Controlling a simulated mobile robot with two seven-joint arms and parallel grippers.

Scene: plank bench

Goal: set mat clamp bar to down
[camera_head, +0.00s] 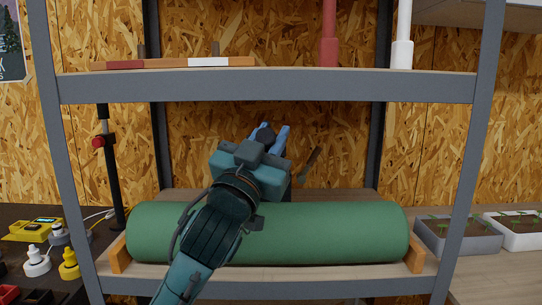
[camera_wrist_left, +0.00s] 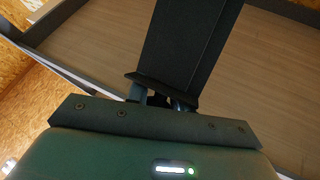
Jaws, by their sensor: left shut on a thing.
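A green rolled mat (camera_head: 330,233) lies along the lower shelf between orange wooden end blocks. My left gripper (camera_head: 270,138) reaches over the mat towards the back of the rack, with its blue fingers pointing up and away. A dark piece shows between the fingers. In the left wrist view a flat black bar (camera_wrist_left: 192,45) runs up from the fingertips (camera_wrist_left: 163,98), and the gripper is shut on it. I take this for the clamp bar; my arm hides most of it in the head view. My right gripper is out of view.
The upper shelf (camera_head: 270,85) lies above my left gripper and carries a wooden strip, a red post and a white post. Grey rack uprights (camera_head: 466,165) stand on either side. Yellow and white items crowd the left; seedling trays (camera_head: 456,236) stand right.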

